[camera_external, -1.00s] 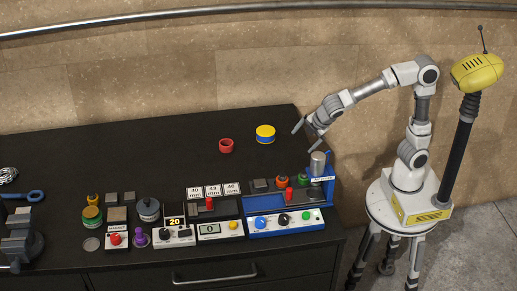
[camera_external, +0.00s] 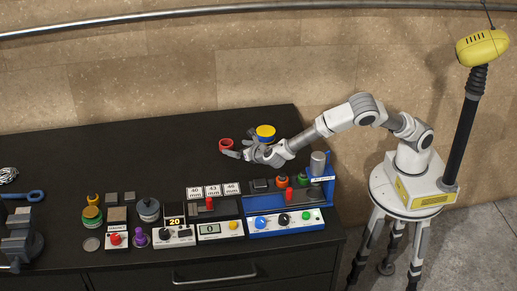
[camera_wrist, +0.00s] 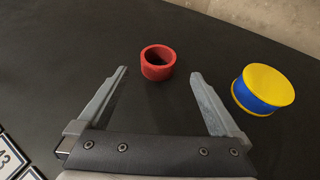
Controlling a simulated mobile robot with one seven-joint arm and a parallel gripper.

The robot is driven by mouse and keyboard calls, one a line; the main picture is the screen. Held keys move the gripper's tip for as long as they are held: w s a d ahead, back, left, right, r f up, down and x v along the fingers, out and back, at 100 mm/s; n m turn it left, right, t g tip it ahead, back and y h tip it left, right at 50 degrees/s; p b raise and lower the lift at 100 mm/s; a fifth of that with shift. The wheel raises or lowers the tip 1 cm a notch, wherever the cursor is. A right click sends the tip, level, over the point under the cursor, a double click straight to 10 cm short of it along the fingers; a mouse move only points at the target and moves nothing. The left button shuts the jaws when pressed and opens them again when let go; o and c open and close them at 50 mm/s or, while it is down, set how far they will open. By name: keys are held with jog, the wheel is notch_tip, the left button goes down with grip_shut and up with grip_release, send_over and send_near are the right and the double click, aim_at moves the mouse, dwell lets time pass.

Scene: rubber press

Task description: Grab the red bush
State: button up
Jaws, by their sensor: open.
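The red bush (camera_external: 226,144) is a short hollow red ring standing upright on the black table. In the wrist view the red bush (camera_wrist: 158,63) sits just beyond the fingertips, near the middle of the gap between them. My gripper (camera_external: 238,148) is low over the table just right of the bush. In the wrist view my gripper (camera_wrist: 158,72) has its two grey fingers wide apart with nothing between them. The fingers do not visibly touch the bush.
A yellow and blue round piece (camera_external: 265,132) stands close to my gripper, beyond the right finger in the wrist view (camera_wrist: 262,90). Number cards (camera_external: 212,190) and a blue press unit (camera_external: 290,210) are nearer the table's front. The black table (camera_external: 130,155) is clear left of the bush.

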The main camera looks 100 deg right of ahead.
jog(key=shift+w+d+f, duration=0.1)
jog(key=shift+w+f, duration=0.05)
jog(key=shift+w, duration=0.05)
jog(key=shift+x, duration=2.3)
jog(key=c, duration=1.4)
